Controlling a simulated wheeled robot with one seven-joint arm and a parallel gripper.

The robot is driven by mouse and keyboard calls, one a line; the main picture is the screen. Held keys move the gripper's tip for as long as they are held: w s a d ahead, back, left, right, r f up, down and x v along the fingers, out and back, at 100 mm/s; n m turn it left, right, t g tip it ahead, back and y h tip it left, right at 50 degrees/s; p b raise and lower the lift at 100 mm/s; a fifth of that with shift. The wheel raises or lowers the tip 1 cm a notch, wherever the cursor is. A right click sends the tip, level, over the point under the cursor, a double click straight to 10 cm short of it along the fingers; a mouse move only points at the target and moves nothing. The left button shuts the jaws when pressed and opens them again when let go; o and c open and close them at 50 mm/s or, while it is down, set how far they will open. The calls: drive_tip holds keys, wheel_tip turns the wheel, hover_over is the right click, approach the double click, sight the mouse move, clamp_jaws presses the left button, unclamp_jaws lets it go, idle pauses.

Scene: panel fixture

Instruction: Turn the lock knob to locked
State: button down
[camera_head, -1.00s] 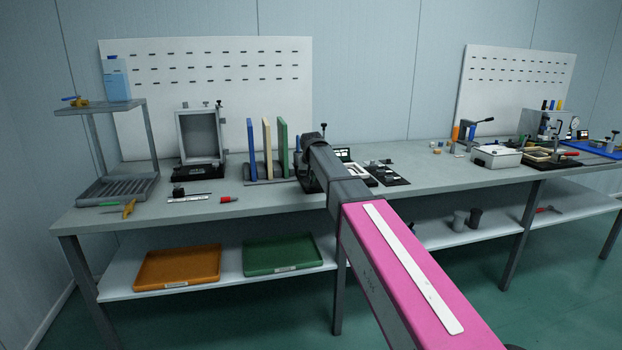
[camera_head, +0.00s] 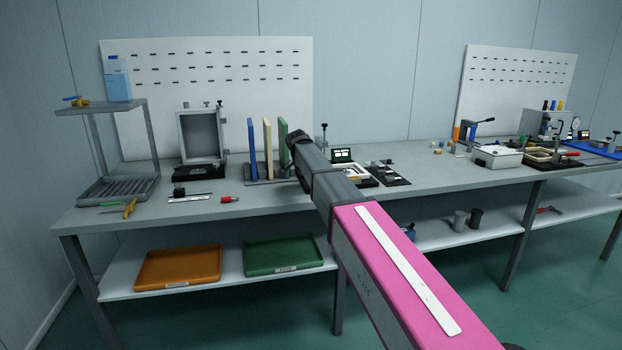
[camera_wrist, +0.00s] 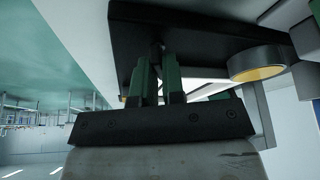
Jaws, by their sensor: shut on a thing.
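In the wrist view my gripper (camera_wrist: 158,70) has its two green-dark fingers close together at a black plate (camera_wrist: 200,28). They are shut on a small dark part (camera_wrist: 157,48), which appears to be the lock knob. The fingers hide most of it, and I cannot tell which way it is turned. A round black part with a yellow face (camera_wrist: 258,66) sits to the right on the same plate. In the head view my own arm hides the gripper and the knob.
Upright blue, cream and green boards (camera_head: 267,148) stand left of my arm. A small display (camera_head: 342,155) and a black panel (camera_head: 388,174) lie to its right. A framed box (camera_head: 200,136) stands farther left. The bench (camera_head: 440,172) has free room at middle right.

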drive_tip(key=m+g, duration=0.1)
drive_tip(key=m, duration=0.3)
drive_tip(key=shift+w+m+g+h, duration=0.1)
drive_tip(key=shift+m+g+h, duration=0.2)
drive_tip(key=shift+g, duration=0.1)
idle(0.4)
drive_tip(key=c, duration=1.2)
unclamp_jaws()
drive_tip(key=shift+a+r, duration=0.1)
drive_tip(key=v, duration=1)
drive_tip(key=shift+a+r, duration=0.15)
drive_tip(key=shift+r, duration=0.05)
